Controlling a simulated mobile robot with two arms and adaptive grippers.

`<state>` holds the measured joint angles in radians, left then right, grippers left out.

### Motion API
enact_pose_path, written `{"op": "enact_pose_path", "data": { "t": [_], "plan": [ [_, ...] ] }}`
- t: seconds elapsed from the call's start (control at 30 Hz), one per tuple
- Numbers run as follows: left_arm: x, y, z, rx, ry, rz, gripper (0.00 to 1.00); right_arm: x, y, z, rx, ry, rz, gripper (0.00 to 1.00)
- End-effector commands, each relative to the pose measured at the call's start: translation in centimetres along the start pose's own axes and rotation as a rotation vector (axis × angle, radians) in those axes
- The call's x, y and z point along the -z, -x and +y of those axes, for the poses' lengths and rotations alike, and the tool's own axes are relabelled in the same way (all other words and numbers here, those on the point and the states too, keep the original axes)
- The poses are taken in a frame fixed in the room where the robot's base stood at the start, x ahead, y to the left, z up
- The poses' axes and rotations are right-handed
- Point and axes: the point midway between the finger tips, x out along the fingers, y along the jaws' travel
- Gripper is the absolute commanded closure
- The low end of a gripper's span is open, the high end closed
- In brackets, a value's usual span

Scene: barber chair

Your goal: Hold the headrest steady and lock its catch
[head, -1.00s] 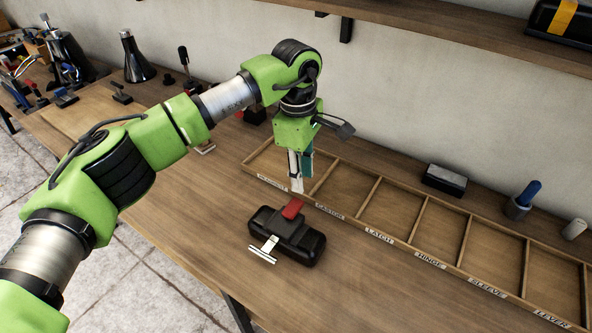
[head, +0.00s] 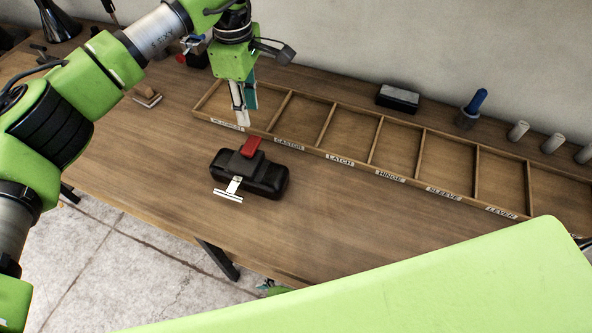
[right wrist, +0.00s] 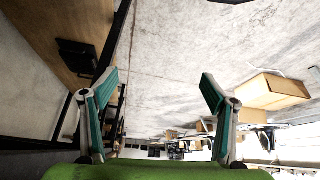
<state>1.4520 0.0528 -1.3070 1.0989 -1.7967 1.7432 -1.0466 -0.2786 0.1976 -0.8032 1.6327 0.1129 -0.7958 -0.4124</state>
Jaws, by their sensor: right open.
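The headrest (head: 262,178) is a black padded block lying on the workbench, with a red catch (head: 250,147) on its far side and a metal T-shaped bracket (head: 231,190) on its near side. My left gripper (head: 244,121) points down just beyond the red catch, near the tray's front edge, and looks apart from the headrest. Its fingers overlap from this angle, so its opening is unclear. My right gripper (right wrist: 160,88) is open and empty in the right wrist view, with its teal-padded fingers spread wide.
A shallow wooden tray (head: 382,174) with labelled compartments lies behind the headrest. A black block (head: 398,97), a blue-handled tool (head: 474,105) and pale cylinders stand behind it. The bench (head: 135,175) left of the headrest is clear. Tiled floor (head: 150,265) lies beyond its front edge.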

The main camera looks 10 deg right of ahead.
Motion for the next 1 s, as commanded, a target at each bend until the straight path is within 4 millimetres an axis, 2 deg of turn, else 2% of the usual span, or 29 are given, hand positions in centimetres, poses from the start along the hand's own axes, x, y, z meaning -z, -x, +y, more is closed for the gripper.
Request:
{"op": "enact_pose_path", "data": {
  "t": [0.03,0.1,0.17,0.23,0.27,0.4,0.5,0.6,0.77,1.0],
  "plan": [
    [0.0,0.0,0.0,0.000,0.000,0.000,0.72,2.9,1.5,-0.2,-0.001,0.055,0.047,0.22],
    [0.0,0.0,0.0,0.000,0.000,0.000,0.72,6.4,3.7,-0.8,0.000,0.131,0.104,0.22],
    [0.0,0.0,0.0,0.000,0.000,0.000,0.72,9.2,5.9,-1.2,-0.002,0.194,0.155,0.22],
    [0.0,0.0,0.0,0.000,0.000,0.000,0.72,11.9,8.8,-0.6,-0.011,0.263,0.210,0.22],
    [0.0,0.0,0.0,0.000,0.000,0.000,0.72,12.8,10.2,0.2,-0.017,0.289,0.232,0.22],
    [0.0,0.0,0.0,0.000,0.000,0.000,0.72,14.9,16.1,6.0,-0.053,0.387,0.310,0.22],
    [0.0,0.0,0.0,0.000,0.000,0.000,0.72,15.6,20.4,9.7,-0.079,0.460,0.370,0.22],
    [0.0,0.0,0.0,0.000,0.000,0.000,0.72,15.3,22.7,12.1,-0.075,0.470,0.428,0.22],
    [0.0,0.0,0.0,0.000,0.000,0.000,0.72,13.3,23.4,16.5,-0.049,0.292,0.516,0.22],
    [0.0,0.0,0.0,0.000,0.000,0.000,0.72,9.8,25.1,24.6,-0.088,-0.029,0.612,0.22]
  ]
}}
